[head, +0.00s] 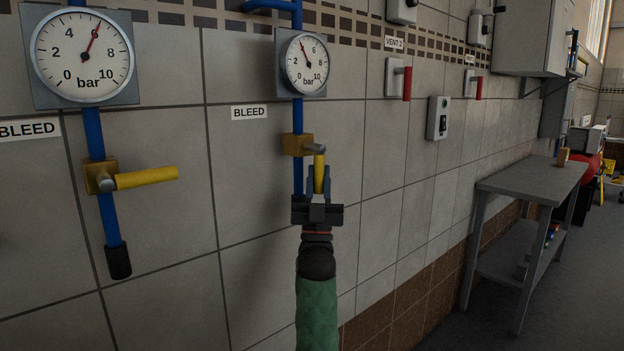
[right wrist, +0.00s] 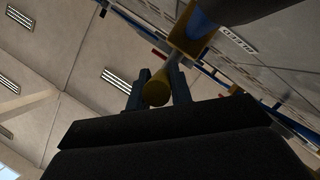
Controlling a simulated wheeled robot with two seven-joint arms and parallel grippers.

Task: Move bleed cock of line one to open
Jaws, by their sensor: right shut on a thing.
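Two bleed cocks show on blue pipes on the wall; no line number is readable. The right cock has a brass body (head: 295,145) and a yellow lever (head: 319,160) that points down, along its pipe. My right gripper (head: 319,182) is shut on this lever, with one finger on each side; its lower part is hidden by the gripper. In the right wrist view the lever's end (right wrist: 157,89) sits between the fingers, below the brass body (right wrist: 187,38). The left cock's yellow lever (head: 147,177) sticks out sideways to the right, across its pipe. My left gripper is not in view.
A gauge (head: 305,64) sits above the right cock and a larger gauge (head: 83,54) above the left one. Red-handled vent switches (head: 407,83) are on the wall to the right. A grey table (head: 530,180) stands further right. The space before the wall is clear.

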